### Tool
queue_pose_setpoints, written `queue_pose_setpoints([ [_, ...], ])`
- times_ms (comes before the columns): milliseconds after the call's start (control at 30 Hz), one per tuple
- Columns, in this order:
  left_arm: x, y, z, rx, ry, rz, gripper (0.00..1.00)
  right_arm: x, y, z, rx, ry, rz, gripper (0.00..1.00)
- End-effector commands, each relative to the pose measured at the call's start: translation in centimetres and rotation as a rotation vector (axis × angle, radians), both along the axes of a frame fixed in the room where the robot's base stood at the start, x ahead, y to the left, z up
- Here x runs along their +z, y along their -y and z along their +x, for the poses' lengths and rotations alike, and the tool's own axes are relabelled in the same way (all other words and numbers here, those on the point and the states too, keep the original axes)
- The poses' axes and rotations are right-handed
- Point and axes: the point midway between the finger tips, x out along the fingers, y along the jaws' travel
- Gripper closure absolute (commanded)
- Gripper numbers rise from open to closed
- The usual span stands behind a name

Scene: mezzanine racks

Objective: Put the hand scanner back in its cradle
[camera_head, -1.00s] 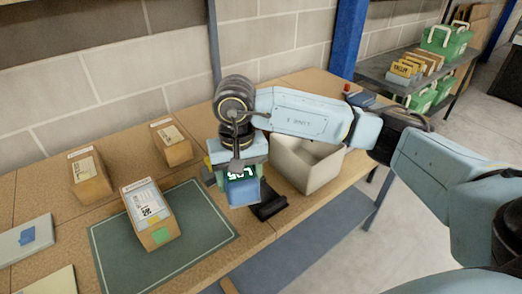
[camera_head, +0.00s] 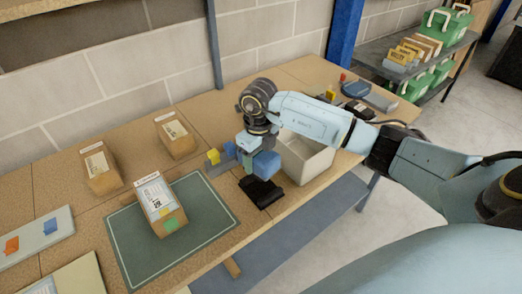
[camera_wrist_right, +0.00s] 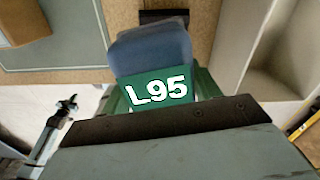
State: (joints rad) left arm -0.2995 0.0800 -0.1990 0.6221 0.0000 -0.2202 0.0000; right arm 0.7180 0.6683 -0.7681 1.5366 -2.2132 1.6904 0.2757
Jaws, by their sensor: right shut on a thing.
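The hand scanner (camera_head: 265,164) has a blue head and is held above the bench by my right gripper (camera_head: 251,149), which is shut on it. In the right wrist view the scanner's blue head (camera_wrist_right: 152,52) shows beside a green part marked L95 (camera_wrist_right: 160,91). The fingertips are largely hidden there. A black cradle-like holder (camera_head: 261,193) sits near the bench's front edge, just below the scanner in the head view. The scanner appears apart from it; the exact gap is hard to judge. My left gripper is not in view.
An open whitish bin (camera_head: 305,158) stands right of the holder. A green mat (camera_head: 128,240) with a labelled carton (camera_head: 160,204) lies left. Small yellow (camera_head: 213,156) and blue things stand behind the scanner. Two cartons (camera_head: 103,171) stand near the wall. A rack with green crates (camera_head: 450,22) is beyond.

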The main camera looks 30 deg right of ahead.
Motion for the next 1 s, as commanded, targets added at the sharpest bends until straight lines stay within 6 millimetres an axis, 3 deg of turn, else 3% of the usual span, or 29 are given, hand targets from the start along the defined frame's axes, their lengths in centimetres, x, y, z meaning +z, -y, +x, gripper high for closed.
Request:
queue_pose_setpoints([
  [233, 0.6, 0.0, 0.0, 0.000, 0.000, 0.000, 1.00, -0.4, 0.8, 0.0, -0.200, -0.007, -0.005, 0.69],
  [1000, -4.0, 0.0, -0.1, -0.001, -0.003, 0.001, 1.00, -6.4, 0.8, -0.1, -0.204, -0.007, -0.006, 0.69],
])
